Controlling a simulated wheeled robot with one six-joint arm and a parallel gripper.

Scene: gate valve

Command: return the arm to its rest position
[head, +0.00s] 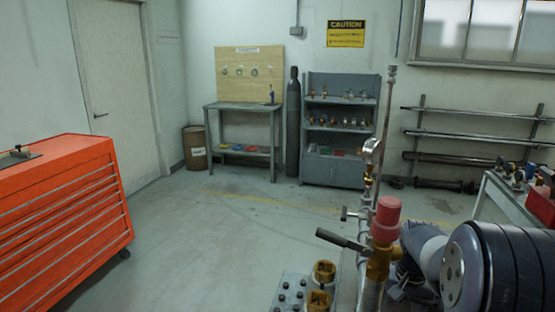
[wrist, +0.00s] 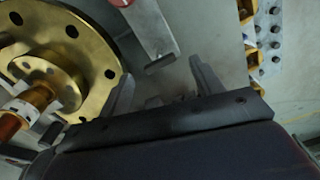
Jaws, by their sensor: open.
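My gripper (wrist: 160,66) shows in the wrist view with its two dark fingers apart and nothing between them. A brass flange (wrist: 95,35) with bolt holes and a copper-coloured stem (wrist: 15,118) lies beyond the left finger. A grey bar (wrist: 152,30) passes beyond the gap between the fingers, and no contact with it is visible. In the head view my arm reaches in at the lower right, behind a brass valve (head: 380,262) with a red cap (head: 387,212) and a dark lever (head: 342,240). My fingers cannot be made out there.
A pipe with a gauge (head: 372,148) stands upright close to my arm. A bolted plate (head: 288,294) with brass fittings is at the bottom. A bench (head: 503,196) stands right, an orange tool cabinet (head: 65,215) left. The floor between is clear.

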